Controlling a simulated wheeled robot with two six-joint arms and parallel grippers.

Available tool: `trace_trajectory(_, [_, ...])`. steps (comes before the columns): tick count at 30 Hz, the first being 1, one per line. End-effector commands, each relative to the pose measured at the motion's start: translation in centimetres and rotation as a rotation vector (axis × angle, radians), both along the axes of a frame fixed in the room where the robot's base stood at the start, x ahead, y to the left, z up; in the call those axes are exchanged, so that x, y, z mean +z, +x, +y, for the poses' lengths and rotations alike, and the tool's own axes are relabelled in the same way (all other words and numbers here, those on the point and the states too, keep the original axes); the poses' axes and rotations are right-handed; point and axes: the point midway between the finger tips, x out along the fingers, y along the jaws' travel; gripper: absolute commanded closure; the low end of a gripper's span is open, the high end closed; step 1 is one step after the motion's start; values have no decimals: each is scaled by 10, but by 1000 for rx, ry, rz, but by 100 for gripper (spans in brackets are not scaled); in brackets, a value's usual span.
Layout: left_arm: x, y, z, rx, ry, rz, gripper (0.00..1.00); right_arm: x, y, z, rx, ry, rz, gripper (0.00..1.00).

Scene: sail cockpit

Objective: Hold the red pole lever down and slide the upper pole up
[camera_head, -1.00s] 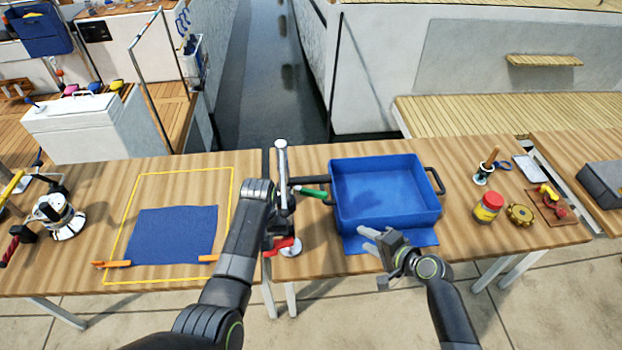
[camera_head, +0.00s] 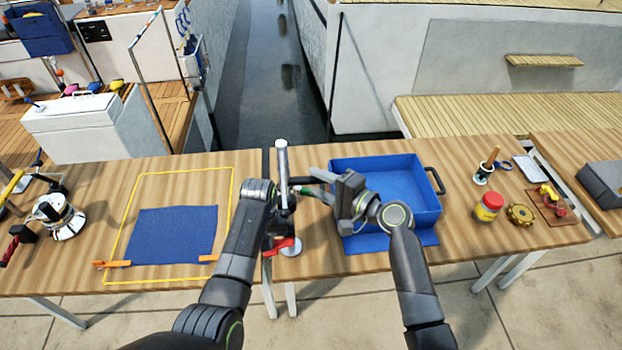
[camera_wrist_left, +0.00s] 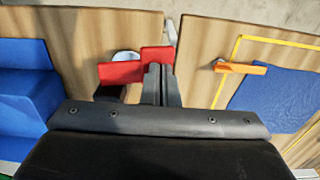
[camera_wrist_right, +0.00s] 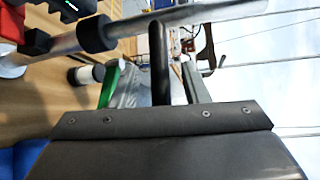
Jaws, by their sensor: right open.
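The silver pole (camera_head: 282,165) stands upright at the table's middle. The red lever (camera_head: 288,246) sits low on it; in the left wrist view the red lever (camera_wrist_left: 120,72) is by my left fingertips (camera_wrist_left: 160,70), which are together and appear to touch its edge. In the head view my left arm hides this hand. My right gripper (camera_head: 318,184) is open beside the upper pole. In the right wrist view, a black bar (camera_wrist_right: 160,60) from the pole (camera_wrist_right: 180,22) lies between its fingers. A green lever (camera_wrist_right: 109,84) shows beside one finger and is mostly hidden in the head view.
A blue bin (camera_head: 425,200) stands on the table right of the pole, under my right forearm. A blue cloth (camera_head: 170,235) lies inside a yellow outline at left.

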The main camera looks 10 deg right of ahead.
Motion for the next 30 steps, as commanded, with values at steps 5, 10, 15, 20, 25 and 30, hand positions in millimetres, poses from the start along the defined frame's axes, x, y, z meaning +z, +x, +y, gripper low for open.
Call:
trace_trajectory(5, [-1, 0, 1, 1, 2, 1, 100, -3, 15, 15, 0, 1, 0, 59])
trace_trajectory(10, [-1, 0, 1, 1, 2, 0, 100, -4, 20, 20, -1, 0, 0, 59])
trace_trajectory(15, [-1, 0, 1, 1, 2, 0, 100, -4, 20, 20, -1, 0, 0, 59])
trace_trajectory(20, [-1, 0, 1, 1, 2, 0, 100, -4, 20, 20, -1, 0, 0, 69])
trace_trajectory(25, [-1, 0, 1, 1, 1, 1, 100, -4, 20, 20, -1, 0, 0, 91])
trace_trajectory(30, [-1, 0, 1, 1, 1, 1, 100, -4, 20, 20, -1, 0, 0, 100])
